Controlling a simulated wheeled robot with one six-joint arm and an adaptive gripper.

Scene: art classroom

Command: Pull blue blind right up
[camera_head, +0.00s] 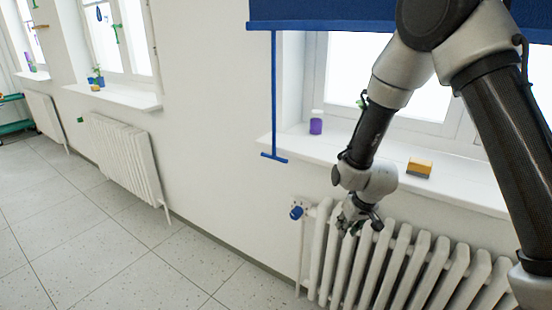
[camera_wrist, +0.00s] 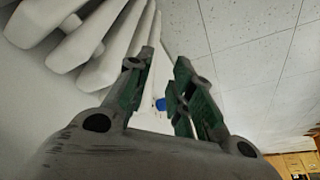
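The blue blind (camera_head: 330,14) hangs across the top of the nearest window in the head view, with its lower edge near the top of the picture. A blue pull cord or rod (camera_head: 274,95) hangs from its left side and ends in a blue crossbar (camera_head: 274,157) beside the sill. My gripper (camera_head: 352,226) is below and to the right of the crossbar, in front of the radiator, apart from the blind and its pull. In the wrist view my gripper (camera_wrist: 160,88) has its two green-grey fingers apart with nothing between them. The pull is not clearly seen in the wrist view.
A white radiator (camera_head: 395,265) with a blue valve knob (camera_head: 296,212) stands under the white sill (camera_head: 340,160). A purple bottle (camera_head: 316,126) and a yellow-grey block (camera_head: 419,168) stand on the sill. The tiled floor (camera_head: 100,240) to the left is clear.

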